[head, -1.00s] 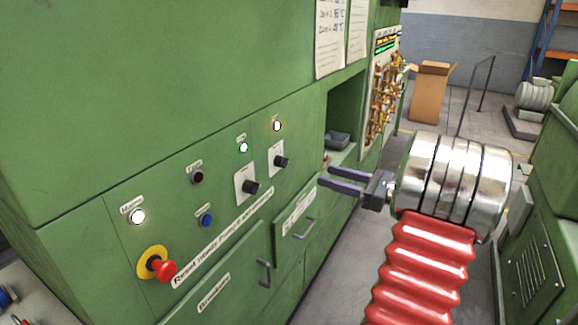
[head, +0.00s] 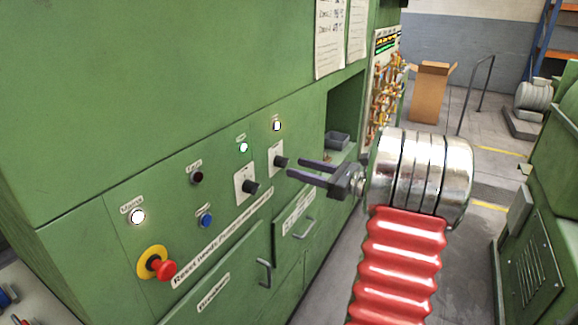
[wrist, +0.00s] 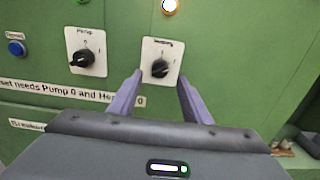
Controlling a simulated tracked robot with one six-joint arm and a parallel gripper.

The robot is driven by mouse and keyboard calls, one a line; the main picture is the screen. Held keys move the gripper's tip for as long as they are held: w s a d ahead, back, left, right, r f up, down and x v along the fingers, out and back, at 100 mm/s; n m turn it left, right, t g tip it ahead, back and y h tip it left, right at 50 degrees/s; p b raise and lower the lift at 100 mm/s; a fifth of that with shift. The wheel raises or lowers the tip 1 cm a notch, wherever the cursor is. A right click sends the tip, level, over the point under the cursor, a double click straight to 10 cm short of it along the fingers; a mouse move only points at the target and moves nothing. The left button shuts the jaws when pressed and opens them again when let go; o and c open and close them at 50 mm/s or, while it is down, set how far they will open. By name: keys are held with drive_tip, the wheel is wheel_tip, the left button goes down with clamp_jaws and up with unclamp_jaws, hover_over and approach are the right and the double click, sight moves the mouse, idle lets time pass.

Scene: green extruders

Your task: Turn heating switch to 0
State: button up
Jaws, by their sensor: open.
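The heating switch (head: 280,161) is a black rotary knob on a white plate on the green panel, and in the wrist view its knob (wrist: 160,69) appears between my finger lines. Its pointer looks turned to the right, away from the 0 at the top, though the marks are small. My gripper (head: 295,168) is open and empty, its two purple fingers pointing at the panel. In the wrist view the fingertips (wrist: 160,75) flank the lower part of the heating plate. Contact with the knob is not visible.
The pump switch (wrist: 86,59) is to the left of heating. A white lamp (head: 277,125) glows above heating, and a green lamp (head: 243,147) above pump. A blue button (head: 206,220) and red emergency stop (head: 165,270) are further left. An open recess (head: 343,112) lies right.

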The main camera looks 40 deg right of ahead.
sight(282, 162)
drive_tip(key=x, duration=0.4)
drive_tip(key=shift+w+a, duration=0.1)
drive_tip(key=shift+w, duration=0.2)
drive_tip(key=shift+c, duration=0.5)
drive_tip(key=c, duration=0.9)
